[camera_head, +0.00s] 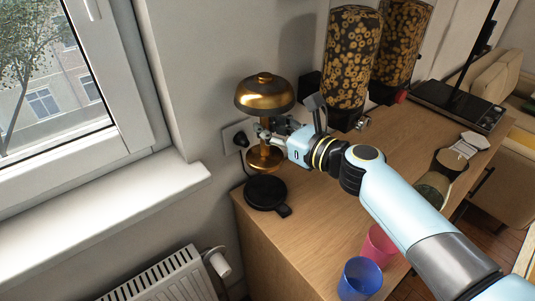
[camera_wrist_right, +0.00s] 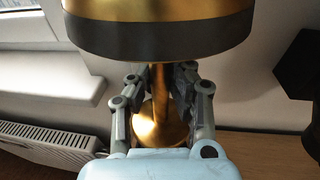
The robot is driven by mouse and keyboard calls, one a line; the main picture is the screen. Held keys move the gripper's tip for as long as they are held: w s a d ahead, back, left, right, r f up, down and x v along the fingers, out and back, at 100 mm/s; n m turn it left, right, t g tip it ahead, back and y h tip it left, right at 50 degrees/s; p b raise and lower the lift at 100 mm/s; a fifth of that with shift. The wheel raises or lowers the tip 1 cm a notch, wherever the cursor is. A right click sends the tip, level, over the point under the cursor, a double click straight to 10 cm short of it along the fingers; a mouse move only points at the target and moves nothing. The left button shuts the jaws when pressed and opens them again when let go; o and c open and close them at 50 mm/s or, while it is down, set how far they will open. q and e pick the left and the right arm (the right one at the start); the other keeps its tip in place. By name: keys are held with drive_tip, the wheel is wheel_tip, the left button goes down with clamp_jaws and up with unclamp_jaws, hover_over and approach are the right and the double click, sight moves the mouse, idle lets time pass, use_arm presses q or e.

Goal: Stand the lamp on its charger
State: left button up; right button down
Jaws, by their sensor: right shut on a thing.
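The brass lamp (camera_head: 264,93) has a domed shade, a thin stem and a round foot, and is upright. My right gripper (camera_head: 266,133) is shut on its stem, below the shade. The right wrist view shows the shade (camera_wrist_right: 160,35) close up, with the fingers (camera_wrist_right: 160,90) on both sides of the stem. The charger (camera_head: 265,193) is a flat black disc with a tab, on the near left corner of the wooden counter. The lamp's foot shows just above and behind the charger in the head view, apart from it. My left gripper is not in view.
A wall socket with a black plug (camera_head: 239,138) is behind the lamp. Cereal dispensers (camera_head: 352,60) stand at the back of the wooden counter (camera_head: 310,205). A blue cup (camera_head: 360,279) and a pink cup (camera_head: 379,245) are at the front. A windowsill (camera_head: 110,215) lies left.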

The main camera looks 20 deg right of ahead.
drive_tip(key=shift+f+b, duration=4.7)
drive_tip(key=shift+f, duration=0.45)
drive_tip(key=shift+f+b, duration=0.3)
drive_tip(key=shift+f, duration=0.1)
drive_tip(key=c, duration=1.7)
unclamp_jaws()
drive_tip(key=shift+o, duration=0.8)
drive_tip(key=shift+s+f, duration=0.15)
drive_tip(key=shift+f+v, duration=0.3)
drive_tip(key=shift+v, duration=2.15)
approach(276, 168)
drive_tip(key=shift+w+a+f+p, duration=0.15)
drive_tip(key=shift+w+f+p, duration=0.15)
drive_tip(key=shift+w+f, duration=0.75)
